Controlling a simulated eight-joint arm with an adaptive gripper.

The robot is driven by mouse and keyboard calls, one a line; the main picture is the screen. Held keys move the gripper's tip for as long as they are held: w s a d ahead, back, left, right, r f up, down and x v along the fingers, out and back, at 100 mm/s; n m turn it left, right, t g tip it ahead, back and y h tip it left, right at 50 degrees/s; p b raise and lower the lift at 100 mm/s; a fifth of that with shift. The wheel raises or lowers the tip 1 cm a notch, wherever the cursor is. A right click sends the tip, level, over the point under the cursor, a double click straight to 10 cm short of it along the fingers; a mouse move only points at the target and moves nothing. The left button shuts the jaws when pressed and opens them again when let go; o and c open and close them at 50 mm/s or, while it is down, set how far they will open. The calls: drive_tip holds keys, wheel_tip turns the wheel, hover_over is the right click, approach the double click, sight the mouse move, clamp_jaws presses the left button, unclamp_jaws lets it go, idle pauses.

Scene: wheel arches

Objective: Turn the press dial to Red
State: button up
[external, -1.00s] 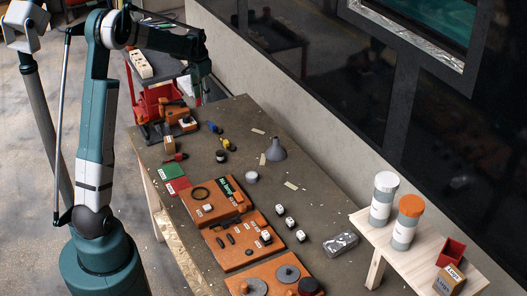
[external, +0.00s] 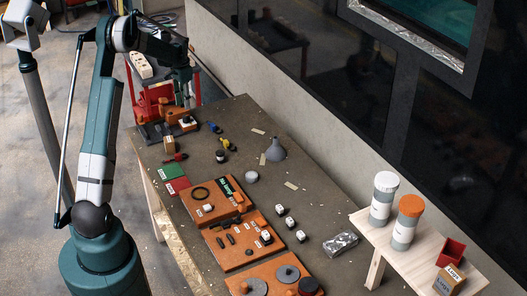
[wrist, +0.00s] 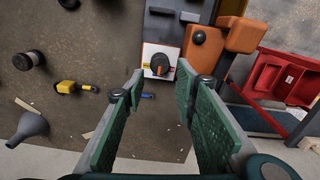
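The press dial (wrist: 159,64) is a dark round knob on a white plate, just beyond my fingertips in the wrist view. It bears a small orange mark; small coloured patches are on the plate, but the dial's setting is too small to read surely. The orange press (wrist: 203,42) stands beside the plate. In the external view the press (external: 187,121) is at the table's far end. My gripper (wrist: 159,86) is open and empty, its green-padded fingers either side of the line to the dial, apart from it. It hangs above the table's far end in the external view (external: 183,96).
A yellow tool (wrist: 75,87), a dark spool (wrist: 27,60) and a grey funnel (wrist: 27,128) lie left in the wrist view. A red cart (wrist: 285,75) stands to the right, past the table edge. Orange boards (external: 212,200) occupy the near table.

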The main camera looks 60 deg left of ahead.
sight(186, 116)
drive_tip(key=shift+f, duration=3.9)
drive_tip(key=shift+c, duration=0.7)
drive_tip(key=c, duration=0.5)
